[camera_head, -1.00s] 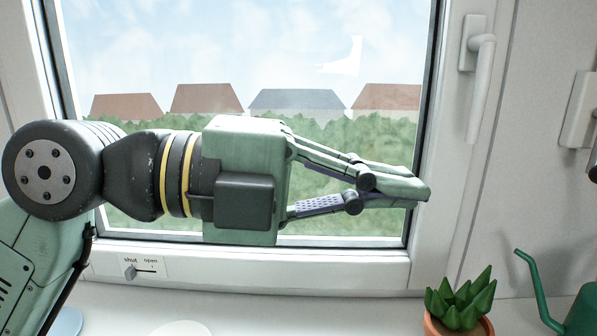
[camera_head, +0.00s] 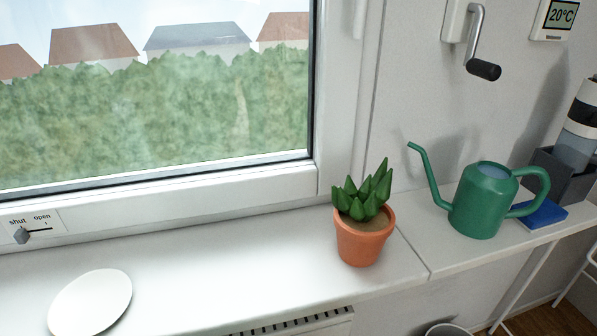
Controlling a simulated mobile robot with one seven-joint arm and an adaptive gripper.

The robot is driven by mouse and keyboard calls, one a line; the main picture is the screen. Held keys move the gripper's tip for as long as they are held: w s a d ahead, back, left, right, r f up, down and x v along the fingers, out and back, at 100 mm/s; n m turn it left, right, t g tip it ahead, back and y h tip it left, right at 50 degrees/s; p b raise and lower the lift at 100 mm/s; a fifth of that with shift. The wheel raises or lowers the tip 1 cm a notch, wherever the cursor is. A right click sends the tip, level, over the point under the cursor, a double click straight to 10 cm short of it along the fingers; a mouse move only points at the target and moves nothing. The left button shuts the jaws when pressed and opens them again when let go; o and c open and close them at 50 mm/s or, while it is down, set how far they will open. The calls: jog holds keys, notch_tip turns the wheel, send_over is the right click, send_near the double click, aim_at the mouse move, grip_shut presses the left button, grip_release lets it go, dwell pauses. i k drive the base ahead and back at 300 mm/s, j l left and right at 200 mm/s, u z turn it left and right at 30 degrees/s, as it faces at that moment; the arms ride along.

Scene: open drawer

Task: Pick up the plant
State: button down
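The plant (camera_head: 362,197) is a green succulent with pointed leaves in a terracotta pot (camera_head: 362,244). It stands upright on the white windowsill (camera_head: 230,262), right of the window and close to the sill's front edge. Its pot and leaves are in full view. My gripper and arm are not in the current view.
A green watering can (camera_head: 482,203) stands right of the plant, its spout toward it. A blue item (camera_head: 541,214) lies beside the can. A white disc (camera_head: 90,303) lies at the left. A radiator (camera_head: 290,324) is below the sill. Between disc and plant the sill is clear.

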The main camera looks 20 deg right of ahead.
aim_at(363, 219)
jog(key=k+j+z, duration=0.1)
jog(key=k+z, duration=0.15)
jog(key=z, duration=0.15)
jog(key=k+z, duration=0.4)
jog(key=k+l+z, duration=0.1)
jog(key=z, duration=0.3)
jog(key=k, duration=0.05)
